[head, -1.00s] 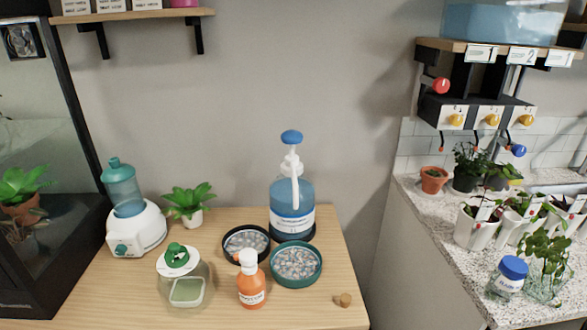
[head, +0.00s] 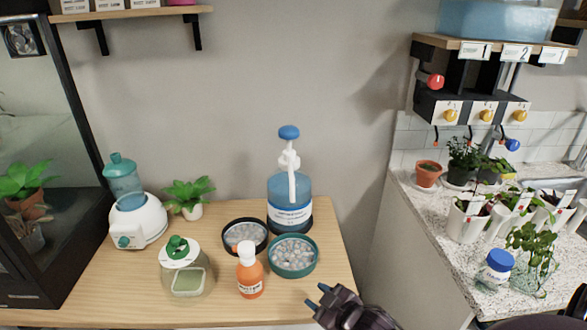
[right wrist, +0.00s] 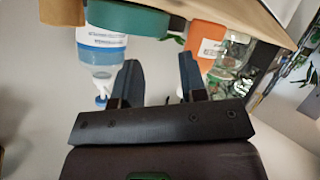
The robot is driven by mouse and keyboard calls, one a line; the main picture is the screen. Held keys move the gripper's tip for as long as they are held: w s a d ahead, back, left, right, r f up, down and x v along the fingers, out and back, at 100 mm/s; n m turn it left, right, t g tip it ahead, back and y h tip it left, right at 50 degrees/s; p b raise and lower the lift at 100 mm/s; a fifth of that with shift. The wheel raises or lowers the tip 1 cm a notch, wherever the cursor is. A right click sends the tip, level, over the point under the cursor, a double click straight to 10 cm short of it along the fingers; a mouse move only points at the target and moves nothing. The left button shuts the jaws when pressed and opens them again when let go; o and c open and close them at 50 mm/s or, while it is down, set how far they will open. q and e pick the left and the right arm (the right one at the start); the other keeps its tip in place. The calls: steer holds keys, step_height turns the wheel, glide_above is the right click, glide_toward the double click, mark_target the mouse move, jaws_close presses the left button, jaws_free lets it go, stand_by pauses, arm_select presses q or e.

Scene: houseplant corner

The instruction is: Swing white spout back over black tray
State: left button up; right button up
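The white spout (head: 291,178) sits on a blue pump bottle (head: 290,215) with a blue knob. It points toward me, in line with the green tray (head: 296,276); I cannot tell exactly what its tip is above. The black tray (head: 229,248), holding pebbles, is left of the bottle's front. My right gripper (head: 318,297) is at the table's front right edge, below and apart from the spout. In the right wrist view, its fingers (right wrist: 160,80) are spread and empty. The bottle (right wrist: 100,55) and spout (right wrist: 101,99) appear upside down there. My left gripper is not in view.
An orange bottle (head: 250,275) stands in front of the trays, with a green-lidded jar (head: 187,272) left of it. A white humidifier (head: 138,222) and a small plant (head: 189,195) are farther left. The table's right strip is clear.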

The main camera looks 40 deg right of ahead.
steer(key=w+d+r+n+t+p, duration=0.25)
steer(key=w+d+r+n, duration=0.4)
steer(key=w+r, duration=0.4)
steer(key=n+g+y, duration=0.3)
steer(key=n+y, duration=0.6)
steer(key=n, duration=0.6)
glide_toward(292, 171)
steer(key=shift+m, duration=0.25)
steer(key=shift+f+p+x, duration=0.15)
steer(key=shift+p+x, duration=0.1)
steer(key=shift+x, duration=2.35)
steer(key=shift+f+p+x, duration=0.1)
steer(key=shift+p+x, duration=0.15)
steer(key=shift+x, duration=2.3)
steer(key=shift+c, duration=0.5)
steer(key=c, duration=0.5)
jaws_close()
